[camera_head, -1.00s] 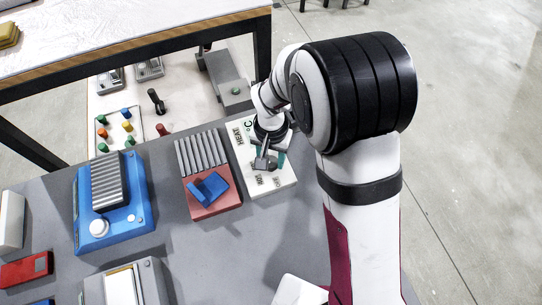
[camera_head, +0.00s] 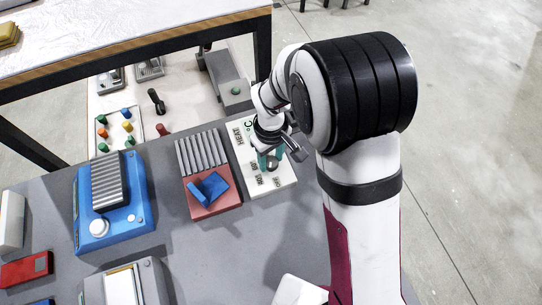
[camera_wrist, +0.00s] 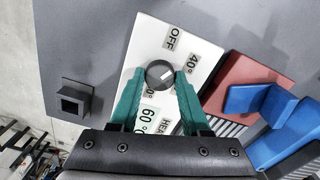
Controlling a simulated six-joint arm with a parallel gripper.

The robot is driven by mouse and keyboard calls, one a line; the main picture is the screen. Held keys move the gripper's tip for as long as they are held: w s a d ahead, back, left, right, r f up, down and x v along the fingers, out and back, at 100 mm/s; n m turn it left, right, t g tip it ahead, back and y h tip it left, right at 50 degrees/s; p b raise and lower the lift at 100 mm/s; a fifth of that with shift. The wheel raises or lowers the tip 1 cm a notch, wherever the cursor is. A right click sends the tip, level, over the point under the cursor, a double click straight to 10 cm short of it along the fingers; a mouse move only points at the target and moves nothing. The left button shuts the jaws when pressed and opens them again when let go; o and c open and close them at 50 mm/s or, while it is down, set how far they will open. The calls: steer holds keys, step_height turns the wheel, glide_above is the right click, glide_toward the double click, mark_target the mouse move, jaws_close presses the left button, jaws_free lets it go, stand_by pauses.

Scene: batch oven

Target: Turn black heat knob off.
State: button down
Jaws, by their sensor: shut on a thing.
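The black heat knob (camera_wrist: 158,66) is a round dark dial with a short white mark on its face. It sits on a white panel (camera_wrist: 150,43), with OFF above it and 40° to its right in the wrist view. The 60° label lies below, and another label is partly hidden behind the knob. The white mark lies right of the knob's middle; I cannot tell exactly which label it indicates. My gripper (camera_wrist: 160,77) has teal fingers shut on the knob from both sides. In the head view, my gripper (camera_head: 270,161) reaches down onto the white panel (camera_head: 285,177).
A red block with grey ribs and a blue lever (camera_head: 208,188) stands close left of the panel. A blue device with a white knob (camera_head: 98,229) is farther left. A black square socket (camera_wrist: 73,101) lies on the grey table in the wrist view.

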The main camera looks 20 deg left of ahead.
mark_target(271, 161)
steer(key=n, duration=0.5)
steer(key=shift+n, duration=0.3)
stand_by(0.4)
steer(key=shift+c, duration=1.8)
jaws_free()
steer(key=shift+r, duration=0.1)
step_height(271, 161, up, 16)
steer(key=shift+f, duration=0.2)
